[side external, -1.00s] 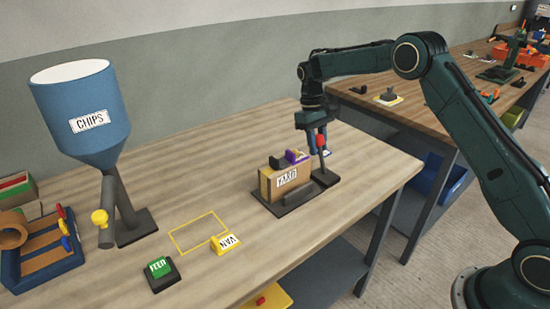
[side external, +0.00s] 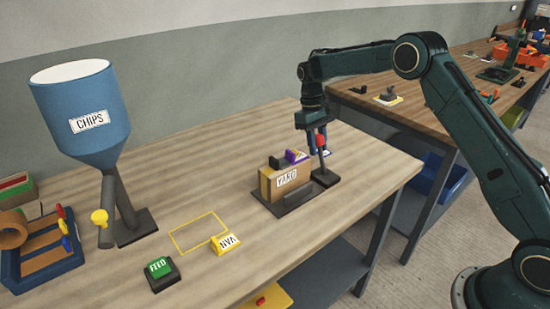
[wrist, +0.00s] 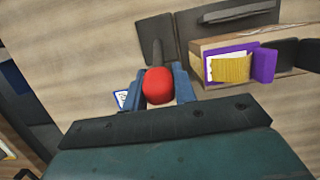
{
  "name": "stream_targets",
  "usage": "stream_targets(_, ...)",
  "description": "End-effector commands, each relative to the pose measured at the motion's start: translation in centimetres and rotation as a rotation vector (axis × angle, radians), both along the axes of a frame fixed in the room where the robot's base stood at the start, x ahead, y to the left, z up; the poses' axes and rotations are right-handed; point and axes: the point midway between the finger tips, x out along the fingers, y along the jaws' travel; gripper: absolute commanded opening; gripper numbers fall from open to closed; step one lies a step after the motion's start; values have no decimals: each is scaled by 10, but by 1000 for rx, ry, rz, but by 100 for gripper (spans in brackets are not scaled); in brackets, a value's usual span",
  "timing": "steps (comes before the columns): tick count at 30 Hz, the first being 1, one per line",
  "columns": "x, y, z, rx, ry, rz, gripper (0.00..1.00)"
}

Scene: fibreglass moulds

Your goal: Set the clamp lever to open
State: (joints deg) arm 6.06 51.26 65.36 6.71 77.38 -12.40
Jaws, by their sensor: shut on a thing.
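The clamp lever is a dark rod with a red knob (side external: 320,140), standing at the right end of a dark base plate (side external: 298,198). In the wrist view the red knob (wrist: 158,86) sits between the two blue fingers of my gripper (wrist: 159,92), with the rod (wrist: 157,50) running up behind it. My gripper (side external: 319,142) is shut on the knob. Beside the lever, a wooden block labelled YARD (side external: 286,179) stands on the plate, with a purple piece (side external: 296,155) and a dark piece (side external: 277,162) on top. The lever's foot is partly hidden.
A blue CHIPS hopper (side external: 84,115) stands at the left. A green FEED button (side external: 160,269), a yellow tag (side external: 226,243) and a yellow outlined rectangle (side external: 199,233) lie on the table (side external: 130,280). A blue rack (side external: 45,255) is at the far left. The table behind the block is clear.

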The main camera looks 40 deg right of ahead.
Motion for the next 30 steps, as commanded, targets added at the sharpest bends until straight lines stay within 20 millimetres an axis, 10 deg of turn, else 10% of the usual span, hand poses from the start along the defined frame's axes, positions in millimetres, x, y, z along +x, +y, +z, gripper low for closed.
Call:
stream_targets(5, 3, 0, 1, -1, -12, 3, 0)
stream_targets(6, 3, 0, 1, -1, -12, 3, 29)
stream_targets(9, 2, 0, 1, -1, -10, 2, 49)
stream_targets(30, -12, 0, 5, 0, -2, 0, 49)
